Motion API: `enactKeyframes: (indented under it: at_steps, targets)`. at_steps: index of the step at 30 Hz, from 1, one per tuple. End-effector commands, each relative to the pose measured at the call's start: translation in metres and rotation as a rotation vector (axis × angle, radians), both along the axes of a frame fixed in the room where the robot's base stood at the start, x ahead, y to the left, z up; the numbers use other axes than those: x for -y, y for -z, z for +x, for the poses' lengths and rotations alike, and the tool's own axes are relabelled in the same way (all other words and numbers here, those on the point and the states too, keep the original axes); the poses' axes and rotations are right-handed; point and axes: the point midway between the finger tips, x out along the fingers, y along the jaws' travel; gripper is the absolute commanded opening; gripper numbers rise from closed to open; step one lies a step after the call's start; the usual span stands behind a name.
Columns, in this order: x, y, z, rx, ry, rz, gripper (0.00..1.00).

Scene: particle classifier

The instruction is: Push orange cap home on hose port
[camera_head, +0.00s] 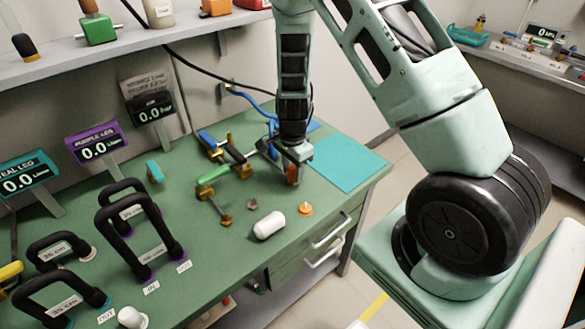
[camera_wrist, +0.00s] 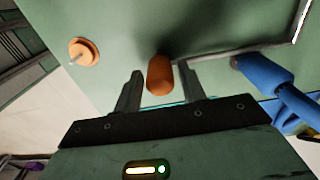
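An orange cylinder, which looks like the orange cap (camera_wrist: 160,76), stands between the two fingers of my gripper (camera_wrist: 160,72) in the wrist view. A gap shows on each side of it, so the fingers are open and not closed on it. In the head view my gripper (camera_head: 291,170) points down over the green bench, with the orange piece (camera_head: 293,176) partly hidden at its fingers. The hose port is not clearly visible.
A round orange disc with a thin pin (camera_wrist: 84,52) lies left of the fingers; it shows in the head view (camera_head: 305,209) near a white cylinder (camera_head: 269,225). Brass and green fittings (camera_head: 213,174) lie left of my gripper. A teal mat (camera_head: 347,163) is clear at right.

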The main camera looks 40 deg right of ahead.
Motion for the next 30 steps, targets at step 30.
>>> enactKeyframes:
  at_steps: [30]
  targets:
    - [-0.001, -0.128, 0.001, 0.006, -0.003, 0.000, 0.59]
